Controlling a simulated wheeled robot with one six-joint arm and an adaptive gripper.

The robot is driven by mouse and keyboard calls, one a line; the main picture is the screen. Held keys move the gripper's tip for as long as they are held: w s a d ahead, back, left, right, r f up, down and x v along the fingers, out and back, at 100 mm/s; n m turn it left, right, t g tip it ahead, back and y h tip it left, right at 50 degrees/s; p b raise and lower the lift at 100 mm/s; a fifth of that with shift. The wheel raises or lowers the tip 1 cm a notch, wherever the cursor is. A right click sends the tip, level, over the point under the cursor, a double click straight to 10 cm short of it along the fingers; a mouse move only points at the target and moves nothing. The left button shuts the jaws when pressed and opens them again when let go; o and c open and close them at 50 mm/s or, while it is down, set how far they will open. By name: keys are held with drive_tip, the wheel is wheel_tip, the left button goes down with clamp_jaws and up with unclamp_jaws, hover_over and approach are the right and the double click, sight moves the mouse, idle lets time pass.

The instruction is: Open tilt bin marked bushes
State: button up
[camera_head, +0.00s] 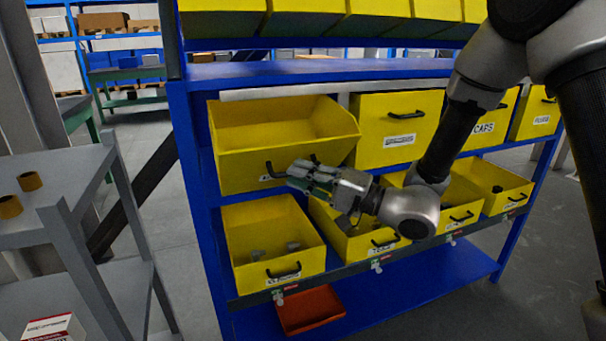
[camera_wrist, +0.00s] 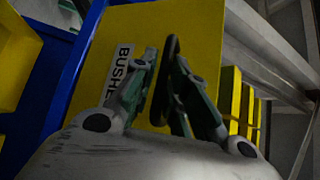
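The tilt bin marked bushes (camera_head: 235,165) is the yellow upper left bin of the blue rack. It is tipped forward, with its top open and its inside showing. Its front fills much of the wrist view (camera_wrist: 205,30), with a label (camera_wrist: 118,72) partly reading "BUSHE". Its black handle (camera_wrist: 168,55) stands between the fingers of my gripper (camera_wrist: 166,60). A gap shows between the left fingertip and the handle, so the gripper looks partly open around it. In the head view my gripper (camera_head: 297,174) is at the bin's front, hiding part of the handle and label.
Closed yellow bins (camera_head: 398,128) stand to the right in the same row. Open bins with small parts (camera_head: 273,245) sit below. A red tray (camera_head: 310,309) lies on the bottom shelf. A grey cart (camera_head: 60,195) with two brown rings stands at left.

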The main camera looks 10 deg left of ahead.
idle(0.3)
drive_tip(key=v, duration=1.2)
drive_tip(key=shift+w, duration=0.1)
